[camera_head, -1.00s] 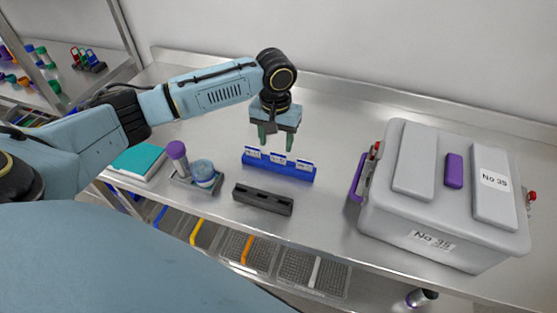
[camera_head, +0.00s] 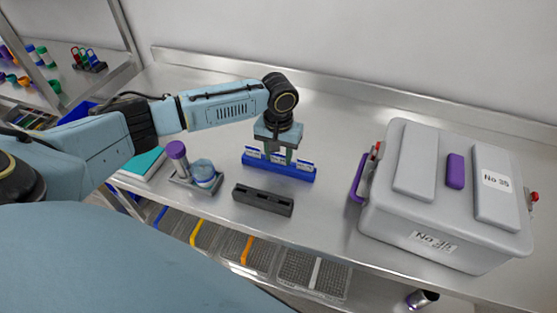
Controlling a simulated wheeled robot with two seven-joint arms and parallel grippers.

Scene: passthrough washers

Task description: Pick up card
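Several small white cards stand in a row in a blue holder (camera_head: 278,172) on the metal table; the left card (camera_head: 252,151) and the right card (camera_head: 305,165) show clearly. Whether the fingers touch the card cannot be seen. My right gripper is not in view.
A dark slotted block (camera_head: 263,199) lies in front of the holder. A grey tray (camera_head: 197,183) with a purple-capped tube and a blue round container stands left. A large grey case (camera_head: 440,215) marked No 35 fills the right. The table behind the holder is clear.

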